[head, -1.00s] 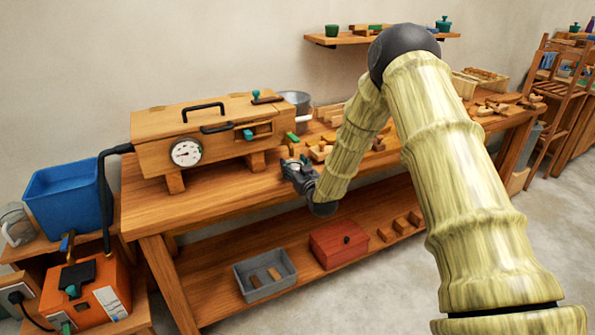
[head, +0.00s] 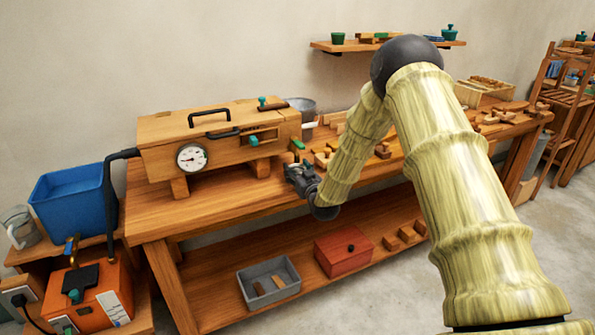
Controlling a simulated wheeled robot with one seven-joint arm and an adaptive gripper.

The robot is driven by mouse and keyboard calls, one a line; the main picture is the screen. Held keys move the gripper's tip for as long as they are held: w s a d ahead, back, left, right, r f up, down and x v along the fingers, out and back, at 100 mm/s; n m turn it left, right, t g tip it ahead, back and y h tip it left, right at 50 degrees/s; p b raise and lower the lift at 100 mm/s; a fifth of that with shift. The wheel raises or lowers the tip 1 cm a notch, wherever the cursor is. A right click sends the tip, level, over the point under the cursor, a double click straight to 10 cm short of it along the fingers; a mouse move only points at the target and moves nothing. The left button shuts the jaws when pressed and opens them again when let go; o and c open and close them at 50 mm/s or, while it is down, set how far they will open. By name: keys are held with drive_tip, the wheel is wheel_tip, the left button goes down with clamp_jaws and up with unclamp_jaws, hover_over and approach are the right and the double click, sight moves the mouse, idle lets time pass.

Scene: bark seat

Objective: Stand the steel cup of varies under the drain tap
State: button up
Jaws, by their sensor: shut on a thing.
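My gripper (head: 291,170) is low over the front of the workbench, just right of the wooden steam box (head: 215,152). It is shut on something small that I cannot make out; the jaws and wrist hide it. No steel cup shows clearly at the jaws. A grey metal pot (head: 301,107) with a pale handle stands behind the right end of the box. A grey metal jug (head: 22,227) stands at the far left. A brass tap (head: 71,246) shows below the blue tub (head: 70,202); I cannot tell whether it is the drain tap.
The steam box carries a dial (head: 191,157) and black handles. An orange boiler (head: 92,292) with a black hose stands at left. Wood pieces (head: 383,150) lie right of my gripper. The lower shelf holds a grey tray (head: 268,283) and a red box (head: 343,250). The bench's front left is clear.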

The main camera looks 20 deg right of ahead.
drive_tip(key=shift+f, duration=0.2)
drive_tip(key=o, duration=1.3)
drive_tip(key=shift+o, duration=0.2)
drive_tip(key=s, duration=1.2)
drive_tip(key=s+a+f+g, duration=0.5)
drive_tip(key=s+f, duration=0.7)
drive_tip(key=f, duration=0.1)
drive_tip(key=s+a+f+g, duration=0.4)
drive_tip(key=s+f+g, duration=0.1)
drive_tip(key=s+f, duration=0.7)
drive_tip(key=s+a+f+g, duration=0.1)
drive_tip(key=s+f+g, duration=0.1)
drive_tip(key=s, duration=0.7)
drive_tip(key=s+a+f+g, duration=0.1)
drive_tip(key=s+f+g, duration=0.2)
drive_tip(key=s, duration=0.7)
drive_tip(key=s+a+f+g, duration=0.1)
drive_tip(key=s+f+g, duration=0.2)
drive_tip(key=s, duration=0.6)
drive_tip(key=shift+s+a+f+m+p, duration=0.3)
drive_tip(key=shift+a+p, duration=0.05)
drive_tip(key=shift+a, duration=0.05)
